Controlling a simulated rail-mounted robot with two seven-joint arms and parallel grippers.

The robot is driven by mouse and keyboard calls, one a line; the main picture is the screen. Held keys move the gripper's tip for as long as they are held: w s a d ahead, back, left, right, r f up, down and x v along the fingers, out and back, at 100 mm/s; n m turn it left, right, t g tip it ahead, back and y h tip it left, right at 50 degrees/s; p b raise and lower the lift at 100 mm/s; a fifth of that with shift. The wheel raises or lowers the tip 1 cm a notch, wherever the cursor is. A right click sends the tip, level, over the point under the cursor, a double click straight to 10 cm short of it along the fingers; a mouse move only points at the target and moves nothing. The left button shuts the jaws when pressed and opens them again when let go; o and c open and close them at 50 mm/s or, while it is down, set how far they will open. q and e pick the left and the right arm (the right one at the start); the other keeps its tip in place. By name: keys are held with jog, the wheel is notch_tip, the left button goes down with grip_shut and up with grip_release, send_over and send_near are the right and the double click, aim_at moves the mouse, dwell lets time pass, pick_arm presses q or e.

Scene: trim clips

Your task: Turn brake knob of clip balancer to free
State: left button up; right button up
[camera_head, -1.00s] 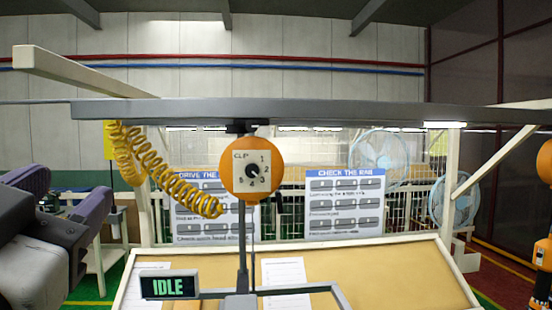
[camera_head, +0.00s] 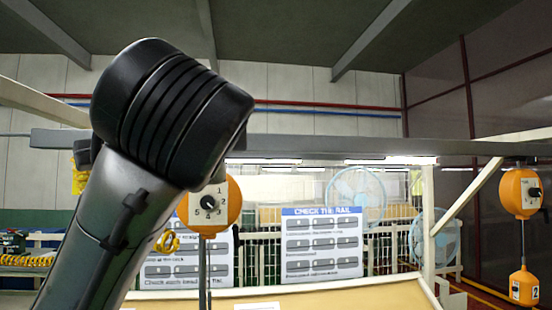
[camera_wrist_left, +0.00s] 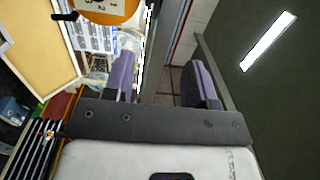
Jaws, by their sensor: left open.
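My right gripper is not in view.
The grey overhead rail (camera_head: 310,147) crosses the scene. A second orange balancer (camera_head: 521,194) hangs at the far right, with an orange block marked 2 (camera_head: 523,287) below it. A tan board (camera_head: 370,295) lies below. Fans and a sign (camera_head: 322,247) stand behind.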

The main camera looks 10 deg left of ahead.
pick_arm(q)
jog(key=w+a+m+p, duration=0.5)
jog(key=w, duration=0.8)
jog(key=shift+a+f+y, duration=0.15)
jog(key=shift+f+y, duration=0.15)
jog(key=shift+c, duration=0.2)
jog(key=shift+s, duration=0.1)
jog(key=c, duration=0.9)
